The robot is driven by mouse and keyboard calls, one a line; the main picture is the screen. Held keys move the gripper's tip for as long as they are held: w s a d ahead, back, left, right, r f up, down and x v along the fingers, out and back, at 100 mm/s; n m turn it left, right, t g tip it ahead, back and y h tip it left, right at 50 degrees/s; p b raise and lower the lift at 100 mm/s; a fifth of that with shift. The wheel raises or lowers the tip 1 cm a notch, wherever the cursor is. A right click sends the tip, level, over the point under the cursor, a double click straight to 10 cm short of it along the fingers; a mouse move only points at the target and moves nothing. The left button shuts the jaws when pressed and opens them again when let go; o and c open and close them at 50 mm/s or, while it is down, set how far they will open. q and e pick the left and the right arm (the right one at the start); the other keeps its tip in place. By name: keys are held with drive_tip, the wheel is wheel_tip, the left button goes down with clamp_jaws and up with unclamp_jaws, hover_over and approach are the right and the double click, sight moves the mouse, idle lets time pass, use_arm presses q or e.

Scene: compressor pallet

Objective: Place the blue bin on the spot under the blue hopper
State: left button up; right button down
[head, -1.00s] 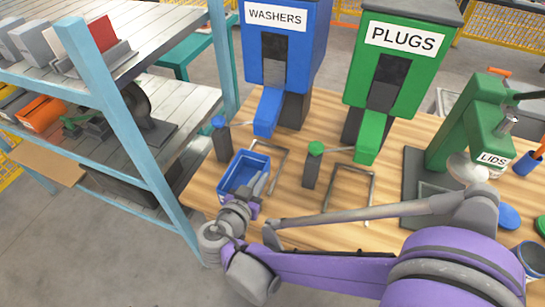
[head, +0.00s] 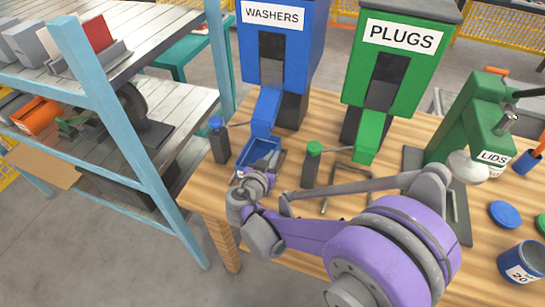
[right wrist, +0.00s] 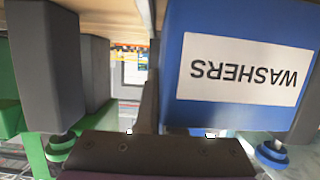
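The blue bin (head: 258,152) is on the wooden table below the chute of the blue hopper (head: 308,58), which is labelled WASHERS. The bin is partly hidden by my right gripper (head: 265,169). The upside-down right wrist view shows the bin's blue wall (right wrist: 180,112) with a WASHERS label, between two grey posts. My right gripper reaches over the near right side of the bin. A dark finger (right wrist: 150,95) lies along the bin's side and the gripper appears shut on that wall; the other finger is hidden. My left gripper is not in view.
A grey post with a blue cap (head: 217,138) stands left of the bin, and a green-capped post (head: 312,165) right of it. The green PLUGS hopper (head: 385,75) and its empty floor frame (head: 340,172) are further right. A blue shelf rack (head: 140,150) stands left.

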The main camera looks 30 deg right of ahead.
drive_tip(key=c, duration=1)
unclamp_jaws()
drive_tip(key=shift+c, duration=0.2)
drive_tip(key=shift+a, duration=0.1)
drive_tip(key=p+v, duration=0.1)
drive_tip(key=v, duration=1.1)
